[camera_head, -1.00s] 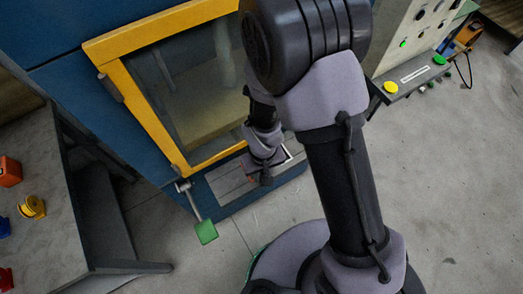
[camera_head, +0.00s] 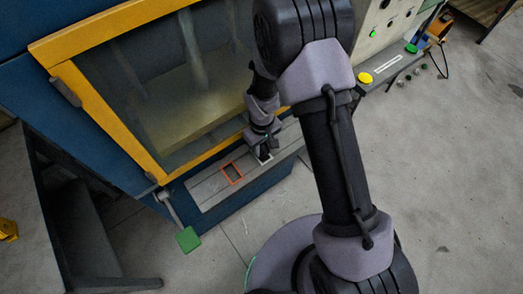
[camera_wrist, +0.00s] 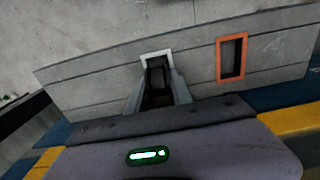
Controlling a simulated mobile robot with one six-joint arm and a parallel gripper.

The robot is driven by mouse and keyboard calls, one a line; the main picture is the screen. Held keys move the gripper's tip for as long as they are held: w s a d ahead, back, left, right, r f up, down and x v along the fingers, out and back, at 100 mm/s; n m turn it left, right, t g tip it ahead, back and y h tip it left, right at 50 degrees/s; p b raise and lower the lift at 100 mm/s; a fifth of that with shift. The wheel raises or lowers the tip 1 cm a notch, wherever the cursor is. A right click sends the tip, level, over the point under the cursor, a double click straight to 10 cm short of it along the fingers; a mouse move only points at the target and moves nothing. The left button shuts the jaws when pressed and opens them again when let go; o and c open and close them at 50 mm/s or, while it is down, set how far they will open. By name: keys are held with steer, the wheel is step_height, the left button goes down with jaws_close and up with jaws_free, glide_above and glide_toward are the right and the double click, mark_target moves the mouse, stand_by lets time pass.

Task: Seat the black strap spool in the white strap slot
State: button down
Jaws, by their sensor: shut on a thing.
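The white strap slot (camera_wrist: 145,58) is a white-rimmed opening in a grey ledge, upper middle in the wrist view. My gripper (camera_wrist: 158,88) has a finger on each side of a dark piece, the black strap spool (camera_wrist: 155,78). The spool lies in line with the white rim and covers most of the opening. I cannot tell how deep it sits. In the head view my gripper (camera_head: 264,152) points down at the ledge, and part of the white rim (camera_head: 267,159) shows beside it. The spool is mostly hidden there.
An orange-rimmed slot (camera_head: 232,173) is beside the white one on the ledge (camera_head: 208,190). A yellow-framed window (camera_head: 110,127) rises behind. A green paddle (camera_head: 188,239) sticks out at the ledge's left end. A control panel with a yellow button (camera_head: 365,78) stands right. Floor in front is open.

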steer(key=shift+f, duration=0.9)
steer(key=shift+r, duration=0.15)
steer(key=c, duration=1.1)
jaws_free()
